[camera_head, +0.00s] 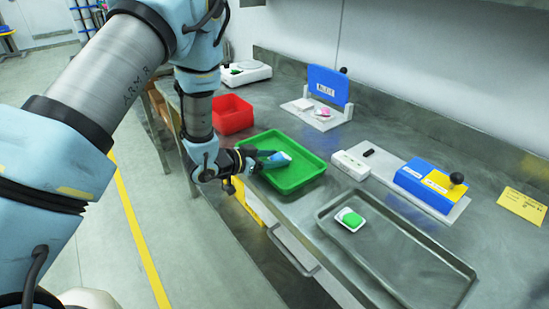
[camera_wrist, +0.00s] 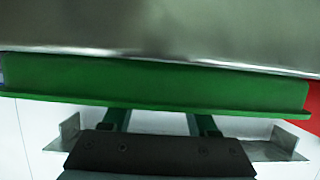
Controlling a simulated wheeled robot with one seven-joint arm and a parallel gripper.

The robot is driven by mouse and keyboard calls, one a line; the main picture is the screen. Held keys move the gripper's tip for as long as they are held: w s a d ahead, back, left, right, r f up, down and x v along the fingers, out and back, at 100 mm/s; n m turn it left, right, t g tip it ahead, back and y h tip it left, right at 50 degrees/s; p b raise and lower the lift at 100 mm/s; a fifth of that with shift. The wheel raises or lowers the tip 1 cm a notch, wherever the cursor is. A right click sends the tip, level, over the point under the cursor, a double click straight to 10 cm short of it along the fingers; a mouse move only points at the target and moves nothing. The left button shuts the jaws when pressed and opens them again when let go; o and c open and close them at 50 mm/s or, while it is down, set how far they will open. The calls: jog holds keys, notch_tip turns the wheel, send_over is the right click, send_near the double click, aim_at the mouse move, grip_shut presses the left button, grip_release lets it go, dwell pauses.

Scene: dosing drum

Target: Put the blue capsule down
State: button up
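The blue capsule (camera_head: 279,157), blue with a pale part, shows at the tips of my gripper (camera_head: 268,158) in the head view. It is at the green tray (camera_head: 297,186), over or inside its left part; I cannot tell whether it touches the tray floor. In the wrist view the two fingers of my gripper (camera_wrist: 160,122) stand apart, and their tips are hidden behind the green tray's rim (camera_wrist: 160,108). The capsule does not show in the wrist view, so I cannot tell whether the fingers grip it.
A red bin (camera_head: 232,114) stands behind the green tray. A grey metal tray (camera_head: 400,250) holds a white dish with a green piece (camera_head: 351,219). A blue and yellow device (camera_head: 430,184) and a blue-backed stand (camera_head: 328,86) are farther right on the bench.

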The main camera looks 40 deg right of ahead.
jog(key=o, duration=0.3)
jog(key=shift+r, duration=0.1)
jog(key=shift+r, duration=0.2)
jog(key=b+v, duration=0.3)
jog(key=v, duration=0.9)
jog(key=shift+f+b, duration=0.1)
jog(key=shift+b, duration=0.3)
jog(key=shift+w, duration=0.15)
